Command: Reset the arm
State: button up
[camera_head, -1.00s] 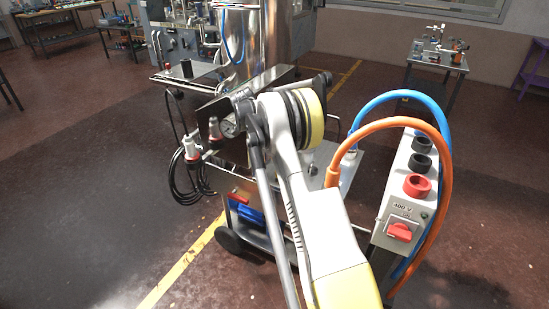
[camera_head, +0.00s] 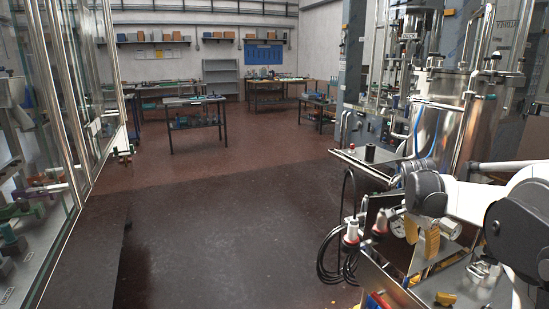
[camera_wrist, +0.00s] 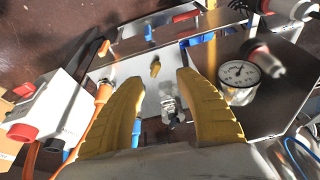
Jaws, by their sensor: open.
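My gripper (camera_head: 432,243) hangs at the lower right of the head view, its yellow fingers pointing down above the metal cart top. In the wrist view my gripper (camera_wrist: 156,78) is open, with yellow fingers on either side and nothing held between them. My arm comes in from the right edge of the head view.
A pressure gauge (camera_wrist: 239,79) is close beside the right finger. A steel tank (camera_head: 440,120) stands behind the cart. Glass cabinet (camera_head: 75,90) at left; open floor (camera_head: 220,230) between.

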jog(key=s+a+r+n+t+y, duration=0.1)
jog(key=s+a+r+n+t, duration=0.1)
jog(key=s+a+r+n, duration=0.35)
jog(key=s+a+r+n+t+y, duration=0.1)
jog(key=s+a+r+n, duration=0.15)
jog(key=s+a, duration=0.65)
jog(key=s+a+f+n+t+y, duration=0.1)
jog(key=s+a+f+n, duration=0.1)
jog(key=s, duration=0.4)
jog(key=s+a+f+n+t, duration=0.1)
jog(key=s+a+f+n, duration=0.2)
jog(key=s+a, duration=0.4)
jog(key=shift+f+n+t+y, duration=0.35)
jog(key=shift+n+t+y, duration=0.05)
jog(key=shift+n, duration=0.5)
